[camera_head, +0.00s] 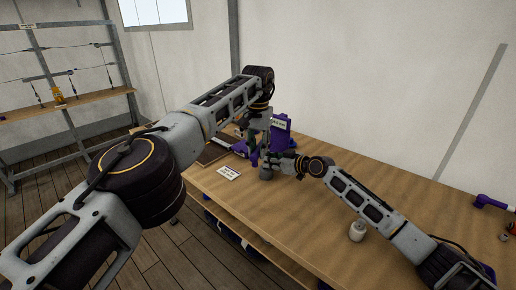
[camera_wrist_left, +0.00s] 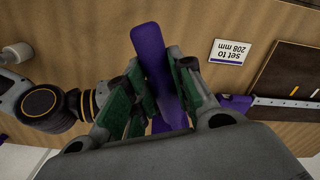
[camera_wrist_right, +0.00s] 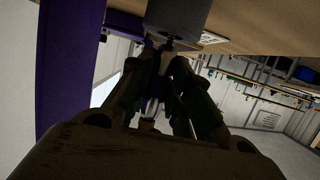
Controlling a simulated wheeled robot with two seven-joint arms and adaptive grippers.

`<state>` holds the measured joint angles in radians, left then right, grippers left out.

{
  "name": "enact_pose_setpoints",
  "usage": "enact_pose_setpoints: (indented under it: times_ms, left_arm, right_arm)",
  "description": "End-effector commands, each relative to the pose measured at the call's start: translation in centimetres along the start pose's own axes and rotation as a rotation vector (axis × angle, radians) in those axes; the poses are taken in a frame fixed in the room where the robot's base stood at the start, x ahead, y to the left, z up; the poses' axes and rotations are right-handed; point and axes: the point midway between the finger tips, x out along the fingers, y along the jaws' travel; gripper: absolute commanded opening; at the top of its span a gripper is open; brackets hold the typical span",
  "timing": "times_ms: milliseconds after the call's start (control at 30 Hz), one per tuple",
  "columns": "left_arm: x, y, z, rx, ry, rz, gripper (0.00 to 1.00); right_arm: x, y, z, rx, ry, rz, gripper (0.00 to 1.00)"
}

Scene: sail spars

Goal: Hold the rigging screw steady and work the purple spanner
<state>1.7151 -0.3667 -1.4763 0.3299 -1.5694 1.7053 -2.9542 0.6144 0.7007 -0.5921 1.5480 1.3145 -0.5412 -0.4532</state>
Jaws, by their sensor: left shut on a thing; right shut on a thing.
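The purple spanner (camera_wrist_left: 148,45) lies between the green-padded fingers of my left gripper (camera_wrist_left: 155,95). My left gripper is shut on it, with the purple handle sticking out past the fingertips. In the head view my left gripper (camera_head: 252,148) points down beside the purple stand (camera_head: 281,132). My right gripper (camera_wrist_right: 160,65) is shut on a slim metallic shaft (camera_wrist_right: 152,105), which looks like the rigging screw; the fingers hide much of it. A grey cylinder (camera_wrist_right: 178,16) is just beyond the right fingertips. In the head view my right gripper (camera_head: 274,162) is close to the left one.
A white card reading "set to 208 mm" (camera_wrist_left: 231,51) lies on the wooden table (camera_head: 275,215). A dark board with a scale (camera_wrist_left: 288,85) is beside it. A white spool-like object (camera_head: 357,231) and another purple tool (camera_head: 492,202) are to the right. Much of the front tabletop is clear.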

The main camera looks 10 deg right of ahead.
Motion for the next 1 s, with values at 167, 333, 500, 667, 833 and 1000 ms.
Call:
enact_pose_setpoints:
  times_ms: [167,333,500,667,833,1000]
  left_arm:
    - [-0.06,-0.02,-0.06,0.000,0.003,0.000,0.00]
    - [-0.07,0.00,-0.07,0.000,0.003,-0.001,0.00]
    - [-0.07,0.02,-0.09,0.000,0.004,0.000,0.00]
    - [-0.05,0.03,-0.09,0.000,0.004,0.000,0.00]
    - [0.16,0.05,-0.10,0.000,0.004,0.000,0.00]
    - [0.47,0.06,-0.09,0.000,0.003,-0.001,0.00]
  right_arm:
    - [0.13,-0.12,0.81,0.001,-0.014,-0.003,0.00]
    - [0.13,-0.13,0.81,0.001,-0.014,-0.003,0.00]
    - [0.13,-0.14,0.81,0.001,-0.014,-0.003,0.00]
    - [0.14,-0.15,0.81,0.001,-0.014,-0.003,0.00]
    - [0.14,-0.16,0.80,0.001,-0.014,-0.003,0.00]
    - [0.14,-0.16,0.80,0.002,-0.014,-0.004,0.00]
